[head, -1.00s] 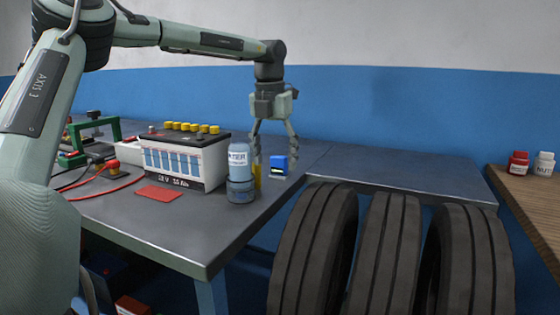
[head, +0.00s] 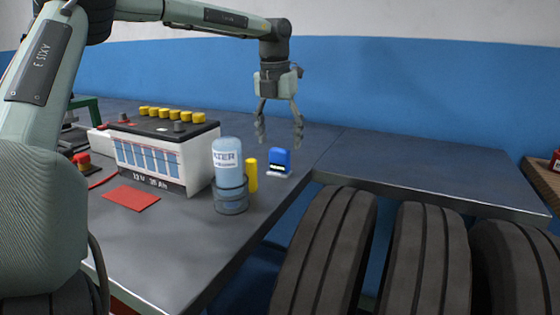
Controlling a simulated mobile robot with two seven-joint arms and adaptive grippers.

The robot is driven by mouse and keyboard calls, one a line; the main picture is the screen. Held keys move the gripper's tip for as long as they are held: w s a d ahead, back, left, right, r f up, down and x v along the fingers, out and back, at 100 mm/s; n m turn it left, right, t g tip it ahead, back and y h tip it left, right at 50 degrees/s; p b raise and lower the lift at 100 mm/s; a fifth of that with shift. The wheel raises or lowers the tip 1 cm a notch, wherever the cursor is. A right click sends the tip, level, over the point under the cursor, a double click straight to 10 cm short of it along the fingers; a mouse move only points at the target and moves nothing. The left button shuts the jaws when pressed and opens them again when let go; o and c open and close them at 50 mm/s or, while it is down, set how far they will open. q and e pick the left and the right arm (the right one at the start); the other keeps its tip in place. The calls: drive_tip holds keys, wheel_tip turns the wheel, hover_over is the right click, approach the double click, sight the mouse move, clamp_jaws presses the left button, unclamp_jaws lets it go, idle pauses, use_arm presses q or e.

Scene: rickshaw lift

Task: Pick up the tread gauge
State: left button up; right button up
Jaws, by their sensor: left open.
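The tread gauge appears to be the small blue device (head: 279,159) with a dark display and a pale foot. It stands on the grey workbench near its right edge, in the head view. My left gripper (head: 279,139) is open and empty, pointing down with its two fingers spread. Its fingertips show just above the gauge in the picture, one to each side; I cannot tell the exact depth between them. Nothing covers the gauge. My right gripper is not in view.
A yellow cylinder (head: 251,176) and a water bottle (head: 228,160) in a dark holder stand close left of the gauge. A battery (head: 160,155) and a red card (head: 131,198) lie further left. Tyres (head: 325,250) stand in front right. The bench (head: 430,180) is bare at right.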

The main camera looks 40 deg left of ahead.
sight(279, 150)
use_arm(q)
drive_tip(key=shift+f, duration=0.75)
wheel_tip(279, 150, down, 4)
drive_tip(key=shift+d+f+p, duration=0.1)
drive_tip(key=shift+f+p, duration=0.15)
drive_tip(key=shift+p, duration=0.15)
drive_tip(key=shift+c, duration=0.7)
drive_tip(key=c, duration=1.1)
drive_tip(key=shift+r, duration=0.25)
wheel_tip(279, 150, up, 9)
drive_tip(key=shift+f+b, duration=0.2)
drive_tip(key=shift+b, duration=0.1)
drive_tip(key=shift+r, duration=0.5)
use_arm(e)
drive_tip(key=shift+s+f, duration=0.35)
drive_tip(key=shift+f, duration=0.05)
